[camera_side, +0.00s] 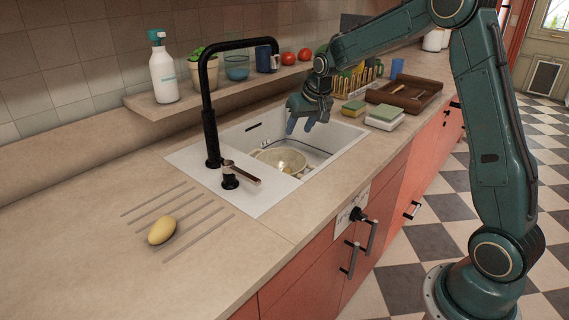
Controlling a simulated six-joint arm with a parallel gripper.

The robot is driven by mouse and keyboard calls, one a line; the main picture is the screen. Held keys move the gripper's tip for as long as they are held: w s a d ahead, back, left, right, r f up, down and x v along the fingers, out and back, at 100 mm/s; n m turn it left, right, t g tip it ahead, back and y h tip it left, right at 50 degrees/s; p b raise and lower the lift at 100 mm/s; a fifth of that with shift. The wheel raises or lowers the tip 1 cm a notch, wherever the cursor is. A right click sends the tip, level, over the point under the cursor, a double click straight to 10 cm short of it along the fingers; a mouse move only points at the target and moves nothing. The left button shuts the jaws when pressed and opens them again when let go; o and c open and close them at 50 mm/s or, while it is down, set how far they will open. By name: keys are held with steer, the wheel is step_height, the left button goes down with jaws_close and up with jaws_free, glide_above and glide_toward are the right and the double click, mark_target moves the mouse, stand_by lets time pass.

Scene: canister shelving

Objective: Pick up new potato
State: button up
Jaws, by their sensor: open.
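A yellow-brown potato (162,230) lies on the counter at the lower left, on the grooved drainage area. My gripper (301,125) is open, with its fingers pointing down over the white sink (331,136). It is well up and to the right of the potato, and apart from it. A pale round colander or bowl (281,160) sits in the sink, below and to the left of my gripper. Small things seem to lie inside it, too small to make out.
A black faucet (209,135) with a lever stands between the potato and my gripper. Sponges (384,115), a wooden tray (427,84) and a dish rack (345,84) are right of the sink. A shelf (190,103) behind holds a white bottle (163,75). Counter around the potato is clear.

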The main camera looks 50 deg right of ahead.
steer(key=m, duration=0.2)
glide_toward(289, 171)
steer(key=v, duration=0.3)
steer(key=shift+a+r, duration=0.15)
steer(key=shift+r, duration=0.15)
steer(key=shift+f, duration=0.1)
steer(key=shift+x, duration=4.15)
steer(key=shift+f, duration=0.1)
steer(key=shift+x, duration=2.55)
steer(key=shift+s, duration=0.15)
steer(key=c, duration=0.7)
